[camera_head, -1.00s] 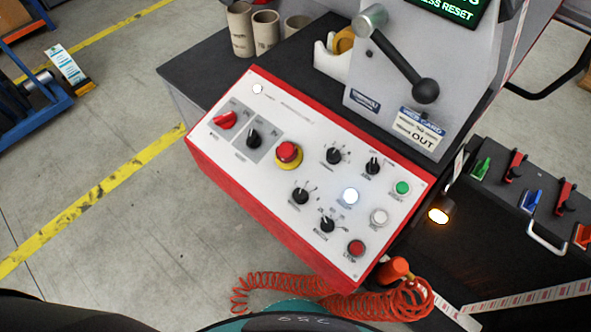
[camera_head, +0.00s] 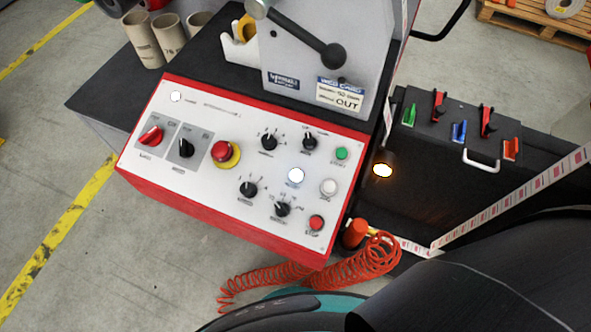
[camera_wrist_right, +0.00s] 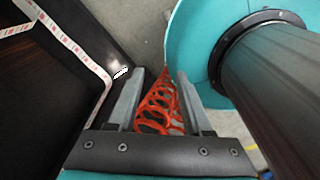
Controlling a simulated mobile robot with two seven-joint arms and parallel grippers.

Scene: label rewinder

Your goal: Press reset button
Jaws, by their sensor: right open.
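The control panel (camera_head: 215,118) has a white face and a red rim and fills the middle of the head view. A glowing white-blue button (camera_head: 296,176) sits right of centre, with a plain white button (camera_head: 328,187) beside it, a green one (camera_head: 341,153) above right and a red one (camera_head: 316,222) below. Their small labels are hard to read, so I cannot tell surely which is reset. My right gripper (camera_wrist_right: 158,80) is open and empty in the right wrist view, with the orange coiled hose (camera_wrist_right: 160,105) beyond its fingers. The panel's buttons are not visible there. My left gripper is out of view.
A red emergency knob (camera_head: 222,151) and several selector knobs share the panel. An orange coiled hose (camera_head: 350,268) hangs below. A dark case (camera_head: 450,150) with coloured tools and a lit amber lamp (camera_head: 382,170) stand at right.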

